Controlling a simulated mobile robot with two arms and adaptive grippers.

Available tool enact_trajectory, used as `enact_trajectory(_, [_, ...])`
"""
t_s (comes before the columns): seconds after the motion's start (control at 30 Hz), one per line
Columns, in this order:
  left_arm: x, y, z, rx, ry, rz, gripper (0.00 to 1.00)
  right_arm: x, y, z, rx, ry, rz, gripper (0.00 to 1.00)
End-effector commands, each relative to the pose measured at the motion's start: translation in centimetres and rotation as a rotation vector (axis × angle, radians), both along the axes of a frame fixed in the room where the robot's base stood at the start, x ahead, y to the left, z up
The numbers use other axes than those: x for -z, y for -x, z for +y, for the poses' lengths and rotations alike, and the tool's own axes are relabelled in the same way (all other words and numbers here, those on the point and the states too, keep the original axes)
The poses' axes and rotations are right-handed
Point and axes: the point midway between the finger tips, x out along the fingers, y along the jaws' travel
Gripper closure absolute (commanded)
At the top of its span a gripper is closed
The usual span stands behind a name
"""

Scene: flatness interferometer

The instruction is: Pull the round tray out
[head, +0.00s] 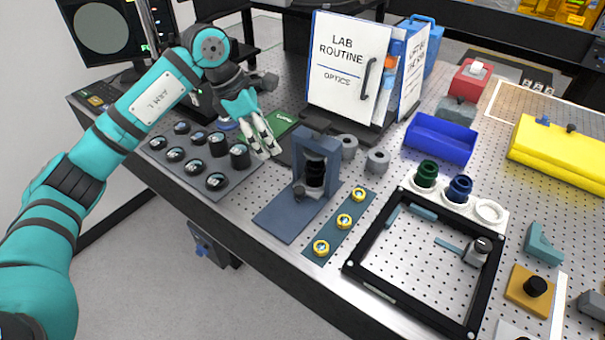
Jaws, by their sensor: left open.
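My left gripper (268,150) reaches in from the left, pointing down with its pale fingers apart and nothing visible between them. It is over the bench, beside the right end of the dark pad of round optics. A small bluish round piece (228,125) shows just left of the fingers, partly hidden by the gripper; I cannot tell whether it is the round tray. A dark instrument (200,103) behind my left arm is mostly covered by it. A monitor (103,30) at the upper left shows a grey disc. My right gripper is not in view.
The dark pad (204,192) holds several black-rimmed optics. A blue-grey stand (315,148) is right of the gripper. A "Lab Routine" binder (346,65) stands behind. A black square frame (362,232), blue bin (440,138) and yellow case (560,150) fill the right.

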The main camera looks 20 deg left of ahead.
Motion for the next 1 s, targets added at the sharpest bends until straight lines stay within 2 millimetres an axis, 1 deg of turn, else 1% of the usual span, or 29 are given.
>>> enact_trajectory(0.17, [2.2,-0.2,-0.9,0.003,0.000,0.007,0.49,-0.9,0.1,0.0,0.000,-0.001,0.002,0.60])
enact_trajectory(0.6, [10.9,-1.7,-4.4,0.003,0.003,0.007,0.49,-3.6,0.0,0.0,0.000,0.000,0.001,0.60])
enact_trajectory(0.7, [12.7,-2.0,-5.0,0.003,0.004,0.005,0.49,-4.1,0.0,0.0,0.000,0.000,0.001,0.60])
enact_trajectory(0.8, [14.1,-2.3,-5.5,0.001,0.003,0.005,0.49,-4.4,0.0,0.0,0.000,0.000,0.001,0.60])
enact_trajectory(1.0, [15.6,-2.6,-6.0,0.002,0.002,0.002,0.49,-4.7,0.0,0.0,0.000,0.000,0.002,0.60])
